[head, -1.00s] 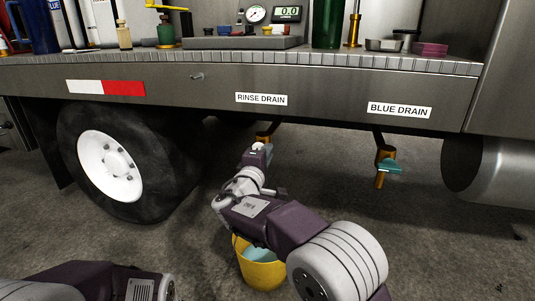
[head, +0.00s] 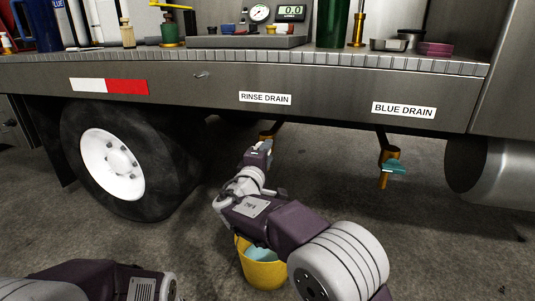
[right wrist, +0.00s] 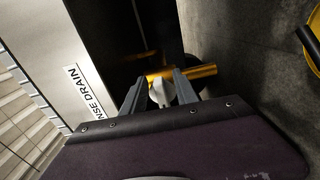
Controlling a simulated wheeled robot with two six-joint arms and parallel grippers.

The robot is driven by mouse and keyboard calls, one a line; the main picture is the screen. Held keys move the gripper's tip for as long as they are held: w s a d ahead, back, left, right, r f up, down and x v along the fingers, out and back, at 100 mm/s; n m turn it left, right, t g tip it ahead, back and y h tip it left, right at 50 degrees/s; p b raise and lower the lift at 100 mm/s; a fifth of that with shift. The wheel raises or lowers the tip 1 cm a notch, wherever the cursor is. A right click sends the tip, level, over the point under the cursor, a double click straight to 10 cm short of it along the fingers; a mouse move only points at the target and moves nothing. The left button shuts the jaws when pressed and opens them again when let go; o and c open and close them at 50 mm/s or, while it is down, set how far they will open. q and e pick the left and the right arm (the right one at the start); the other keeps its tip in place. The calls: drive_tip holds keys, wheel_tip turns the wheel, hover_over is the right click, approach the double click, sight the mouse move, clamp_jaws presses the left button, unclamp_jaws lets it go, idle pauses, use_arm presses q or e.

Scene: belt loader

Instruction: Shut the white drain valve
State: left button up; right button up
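The rinse drain's brass valve (head: 268,134) hangs under the truck bed, below the label "RINSE DRAIN" (head: 265,98). In the right wrist view its brass pipe (right wrist: 205,72) lies across just beyond the fingertips, and the white handle (right wrist: 160,94) shows between the fingers. My right gripper (right wrist: 160,88) is open, with a finger on each side of the white handle. I cannot tell whether either finger touches it. In the head view my right gripper (head: 258,150) is at the valve and hides most of it. My left gripper is not in view; only my left arm shows.
The blue drain valve (head: 389,165) with a teal handle hangs to the right under its label. A yellow bucket (head: 263,275) with pale blue liquid stands on the floor below my right arm. A wheel (head: 112,165) is at left. The truck bed's edge (head: 250,60) runs overhead.

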drive_tip(key=shift+s+r, duration=0.1)
drive_tip(key=shift+s, duration=0.2)
drive_tip(key=p+v, duration=0.4)
drive_tip(key=v, duration=0.4)
drive_tip(key=shift+s+a, duration=0.15)
drive_tip(key=shift+s, duration=0.1)
